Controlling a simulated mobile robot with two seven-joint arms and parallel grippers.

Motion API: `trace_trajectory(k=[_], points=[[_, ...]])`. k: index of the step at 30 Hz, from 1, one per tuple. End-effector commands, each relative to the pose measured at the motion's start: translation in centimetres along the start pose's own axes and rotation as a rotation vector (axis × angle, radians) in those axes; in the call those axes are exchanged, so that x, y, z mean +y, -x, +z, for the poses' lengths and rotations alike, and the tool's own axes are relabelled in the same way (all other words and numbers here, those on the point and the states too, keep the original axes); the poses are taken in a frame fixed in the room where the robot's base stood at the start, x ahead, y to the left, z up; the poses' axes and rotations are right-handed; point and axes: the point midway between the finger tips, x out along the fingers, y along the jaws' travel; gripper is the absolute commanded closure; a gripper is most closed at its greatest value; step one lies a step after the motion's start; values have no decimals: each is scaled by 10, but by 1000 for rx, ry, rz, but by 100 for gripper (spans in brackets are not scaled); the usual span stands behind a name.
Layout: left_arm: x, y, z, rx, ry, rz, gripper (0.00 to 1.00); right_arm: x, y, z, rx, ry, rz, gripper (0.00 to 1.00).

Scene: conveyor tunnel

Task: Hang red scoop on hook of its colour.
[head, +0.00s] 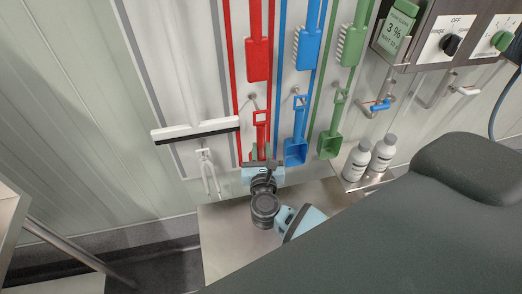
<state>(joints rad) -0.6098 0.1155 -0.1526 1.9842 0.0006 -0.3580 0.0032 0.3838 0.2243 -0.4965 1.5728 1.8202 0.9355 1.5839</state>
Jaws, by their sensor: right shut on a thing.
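The red scoop (262,128) is upright in front of the wall, its looped handle at the top. My right gripper (262,162) is shut on its lower part and hides most of the scoop's bowl. A metal hook (252,98) sticks out of the wall inside the red outlined strip, just above and slightly left of the scoop's handle. The handle looks a little below the hook; I cannot tell whether they touch. My left gripper is not in view.
A red brush (258,58) hangs above the hook. The blue scoop (296,150) and green scoop (330,145) hang to the right. A white squeegee (195,130) is on the left. White bottles (383,152) stand on a shelf at right. A steel surface (222,238) lies below.

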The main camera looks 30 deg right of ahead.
Motion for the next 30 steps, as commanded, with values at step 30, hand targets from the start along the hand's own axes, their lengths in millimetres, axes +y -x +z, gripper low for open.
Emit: trace_trajectory(k=[30], points=[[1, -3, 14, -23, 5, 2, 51, 4, -22, 0, 0, -1, -2, 100]])
